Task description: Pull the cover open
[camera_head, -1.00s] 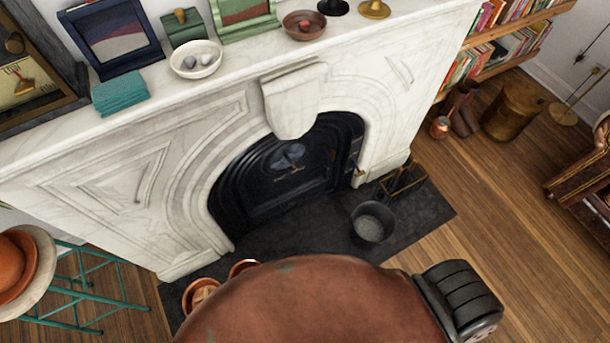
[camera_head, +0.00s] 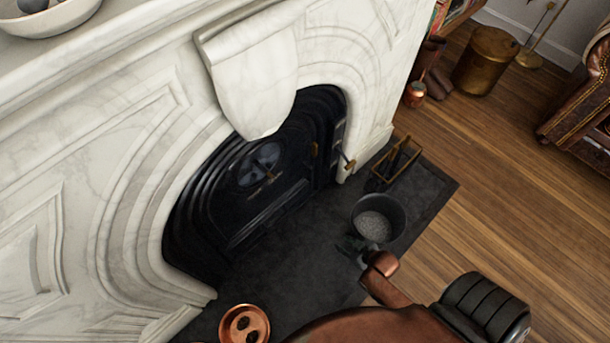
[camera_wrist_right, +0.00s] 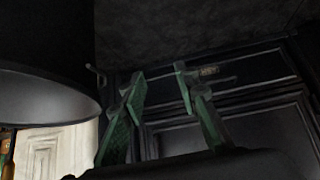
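The black arched cover (camera_head: 225,205) fills the fireplace opening and looks shut. It has a round vent plate (camera_head: 262,165) and a brass-coloured fitting at its right edge. My right gripper (camera_head: 350,247) is over the dark hearth, beside the bucket and to the right of the cover, apart from it. In the right wrist view its two green-padded fingers (camera_wrist_right: 163,95) are spread with nothing between them. The cover's panelled face (camera_wrist_right: 245,115) shows behind them, with a small brass-coloured piece (camera_wrist_right: 209,71) near the right finger. My left gripper is not in view.
A dark bucket (camera_head: 393,214) of grey material stands beside my right gripper; it also looms left in the wrist view (camera_wrist_right: 40,97). A brass-framed holder (camera_head: 397,160) stands behind it. White marble (camera_head: 140,170) surrounds the cover. Wood floor (camera_head: 480,190) at right is open.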

